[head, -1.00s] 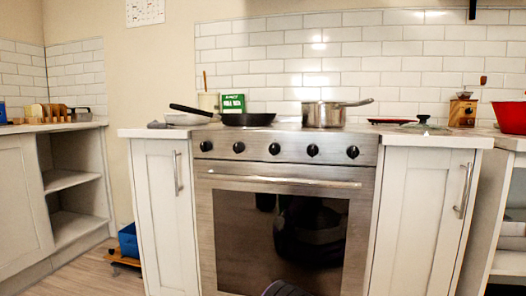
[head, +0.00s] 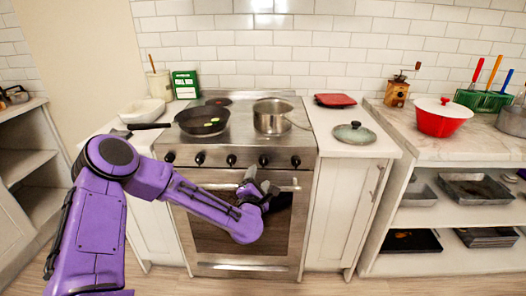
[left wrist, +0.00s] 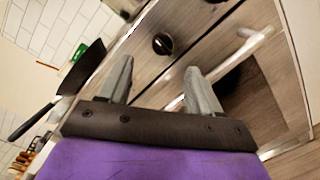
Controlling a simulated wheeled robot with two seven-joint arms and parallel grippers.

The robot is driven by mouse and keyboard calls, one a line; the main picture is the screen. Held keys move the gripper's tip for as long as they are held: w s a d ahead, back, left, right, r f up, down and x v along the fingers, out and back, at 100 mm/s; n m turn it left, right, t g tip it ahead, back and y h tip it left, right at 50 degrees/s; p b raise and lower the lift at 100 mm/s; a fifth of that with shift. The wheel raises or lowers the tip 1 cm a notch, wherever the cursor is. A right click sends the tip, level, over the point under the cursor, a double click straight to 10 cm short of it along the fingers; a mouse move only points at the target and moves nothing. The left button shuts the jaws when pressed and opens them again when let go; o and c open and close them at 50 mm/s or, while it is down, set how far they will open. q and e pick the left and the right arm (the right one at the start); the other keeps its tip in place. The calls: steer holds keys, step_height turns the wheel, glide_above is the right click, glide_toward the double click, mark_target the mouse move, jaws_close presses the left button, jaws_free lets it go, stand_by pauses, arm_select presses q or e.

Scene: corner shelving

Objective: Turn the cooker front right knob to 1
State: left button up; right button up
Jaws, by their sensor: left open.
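The cooker (head: 215,146) has a steel front with a row of several black knobs. The rightmost knob (head: 295,161) and the one to its left (head: 263,160) show in the head view. My left gripper (head: 261,181) is open and empty, in front of the cooker, just below the second knob from the right. In the left wrist view a single black knob (left wrist: 162,43) lies ahead of the open fingers (left wrist: 158,68), apart from them. I cannot tell which knob it is, and its markings are too small to read. My right gripper is out of view.
The oven door handle (left wrist: 228,68) runs below the knobs, close to my left fingers. A frying pan (head: 203,118) and a steel pot (head: 271,115) stand on the hob. A glass lid (head: 354,133) and a red item (head: 335,100) lie on the counter to the right.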

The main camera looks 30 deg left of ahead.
mark_target(264, 163)
arm_select(q)
steer(key=x, duration=0.9)
steer(key=shift+w+a+f+p, duration=0.1)
steer(key=shift+w+f+p, duration=0.2)
steer(key=shift+p, duration=0.1)
steer(key=c, duration=1)
